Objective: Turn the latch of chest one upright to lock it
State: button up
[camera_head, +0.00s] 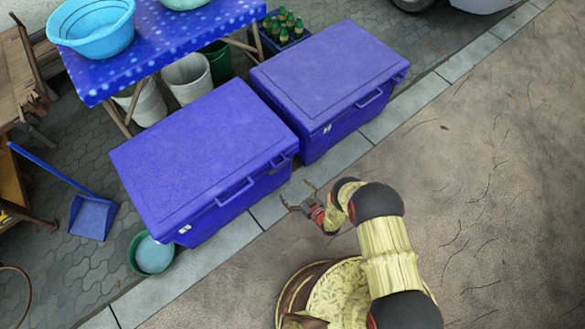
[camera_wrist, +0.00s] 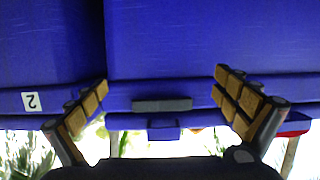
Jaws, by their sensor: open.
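Two blue chests stand side by side in the head view. The right one (camera_head: 330,75) has a small white label, and the left one (camera_head: 200,150) has one too, both unreadable there. In the wrist view, the chest at left bears an upside-down "2" (camera_wrist: 32,101); the middle chest (camera_wrist: 205,45), which I take as chest one, has a dark grey latch bar (camera_wrist: 162,104) lying level above a small blue block (camera_wrist: 164,130). My gripper (camera_head: 296,192) is open and empty just off the left chest's right front end. Its fingers (camera_wrist: 161,82) flank the latch, apart from it.
A blue table (camera_head: 165,45) with basins stands behind the chests. A green bucket (camera_head: 151,254) and a blue dustpan (camera_head: 92,217) lie left of the left chest. A bottle crate (camera_head: 284,28) is behind the right chest. The pavement in front (camera_head: 480,170) is clear.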

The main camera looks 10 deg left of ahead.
aim_at(280, 167)
notch_tip(280, 167, up, 7)
jog(key=w+a+t+y, duration=0.1)
jog(key=t+y, duration=0.1)
jog(key=y, duration=0.1)
jog(key=b+x, duration=0.1)
jog(key=x, duration=0.7)
jog(key=shift+d+b, duration=0.1)
jog(key=shift+b, duration=0.3)
jog(key=shift+c, duration=1.3)
jog(key=shift+r, duration=0.1)
jog(key=c, duration=0.4)
